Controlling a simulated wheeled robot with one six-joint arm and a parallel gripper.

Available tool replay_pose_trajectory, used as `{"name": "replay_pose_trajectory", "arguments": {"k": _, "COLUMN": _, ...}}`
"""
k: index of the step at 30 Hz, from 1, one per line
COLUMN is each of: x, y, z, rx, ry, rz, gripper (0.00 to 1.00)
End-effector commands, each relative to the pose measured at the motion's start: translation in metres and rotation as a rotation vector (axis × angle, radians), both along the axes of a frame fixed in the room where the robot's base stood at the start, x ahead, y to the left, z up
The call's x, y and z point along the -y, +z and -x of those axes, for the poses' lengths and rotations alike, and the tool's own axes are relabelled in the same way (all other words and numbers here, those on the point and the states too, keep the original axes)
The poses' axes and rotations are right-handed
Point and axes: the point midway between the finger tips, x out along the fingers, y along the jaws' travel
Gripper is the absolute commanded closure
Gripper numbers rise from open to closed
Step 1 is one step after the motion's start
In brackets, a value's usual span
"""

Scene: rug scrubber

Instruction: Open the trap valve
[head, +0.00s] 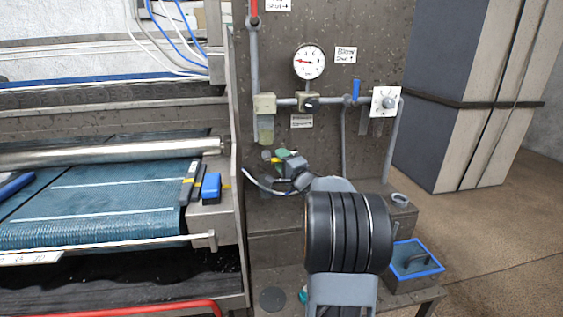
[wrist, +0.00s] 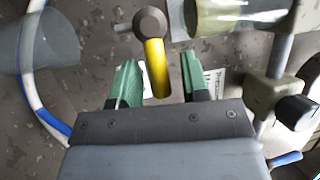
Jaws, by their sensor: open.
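The trap valve shows in the wrist view as a round dark hub with a yellow lever (wrist: 156,72). The lever points from the hub toward my gripper's palm. My gripper (wrist: 159,64) is open, with one green finger on each side of the lever. Gaps show between the lever and both fingers. In the head view my gripper (head: 280,156) is at the panel, just below the clear trap bowl (head: 266,131). A bit of the yellow lever (head: 276,160) shows there, and my wrist hides part of that area.
A pressure gauge (head: 309,62), a black knob (head: 309,103), a blue lever (head: 356,89) and a white dial plate (head: 386,101) sit on the panel above. In the wrist view a blue-and-white hose (wrist: 38,100) passes at left. The blue rug (head: 110,202) lies left.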

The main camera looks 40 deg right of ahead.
Motion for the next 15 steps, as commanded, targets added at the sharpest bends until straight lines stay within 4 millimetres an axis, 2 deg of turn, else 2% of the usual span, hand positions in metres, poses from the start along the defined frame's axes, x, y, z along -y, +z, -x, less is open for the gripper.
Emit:
{"name": "replay_pose_trajectory", "arguments": {"k": 10, "x": -0.0002, "y": 0.0000, "z": -0.0023, "rx": -0.001, "ry": 0.000, "rz": -0.001, "gripper": 0.59}}
{"name": "replay_pose_trajectory", "arguments": {"k": 15, "x": -0.0002, "y": 0.0000, "z": -0.0022, "rx": -0.001, "ry": 0.000, "rz": 0.000, "gripper": 0.75}}
